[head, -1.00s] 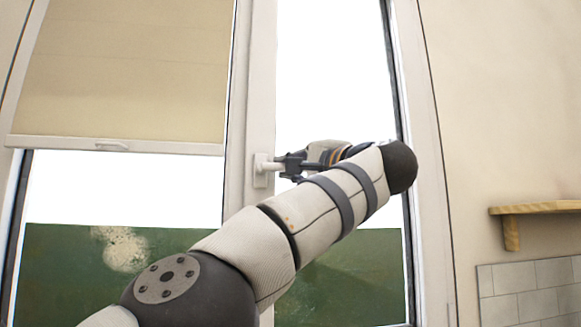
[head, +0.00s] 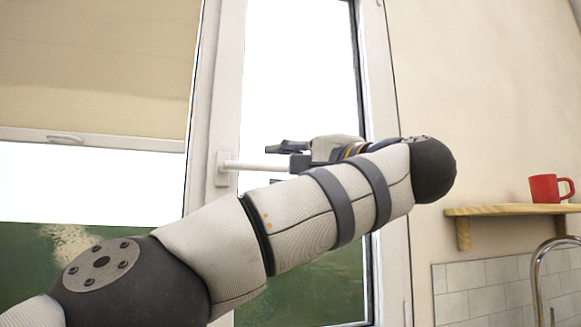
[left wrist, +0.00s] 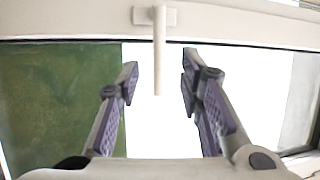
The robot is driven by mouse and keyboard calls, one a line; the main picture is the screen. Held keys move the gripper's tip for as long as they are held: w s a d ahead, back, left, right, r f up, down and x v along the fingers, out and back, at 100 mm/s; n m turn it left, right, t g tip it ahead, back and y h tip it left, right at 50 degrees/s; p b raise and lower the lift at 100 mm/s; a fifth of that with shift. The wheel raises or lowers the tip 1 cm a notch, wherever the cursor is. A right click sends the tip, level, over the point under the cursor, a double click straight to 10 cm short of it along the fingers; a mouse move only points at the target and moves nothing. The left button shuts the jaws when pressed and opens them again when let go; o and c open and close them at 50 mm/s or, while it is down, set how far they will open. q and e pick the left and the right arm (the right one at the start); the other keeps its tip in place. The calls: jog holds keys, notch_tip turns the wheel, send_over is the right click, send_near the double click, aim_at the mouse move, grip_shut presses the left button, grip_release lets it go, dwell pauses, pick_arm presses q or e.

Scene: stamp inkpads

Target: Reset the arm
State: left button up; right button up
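My left gripper (head: 275,165) is in front of the window, with its fingers spread above and below the white window handle (head: 252,166). The handle sticks out sideways to the right from its plate on the window frame. In the left wrist view, my left gripper (left wrist: 159,68) is open. The handle (left wrist: 159,55) lies between the two fingers with a gap on each side, so it is not gripped. My forearm hides part of the gripper in the head view. My right gripper is not in view.
The window frame (head: 222,100) stands close by, with a beige blind (head: 95,70) at left. To the right, a wooden shelf (head: 490,211) on the wall holds a red mug (head: 543,189). A curved metal tap (head: 540,270) shows below it.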

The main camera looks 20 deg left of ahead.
pick_arm(q)
jog(key=v, duration=0.2)
jog(key=shift+s+d+f, duration=0.1)
jog(key=shift+s+d, duration=0.05)
jog(key=shift+d, duration=0.05)
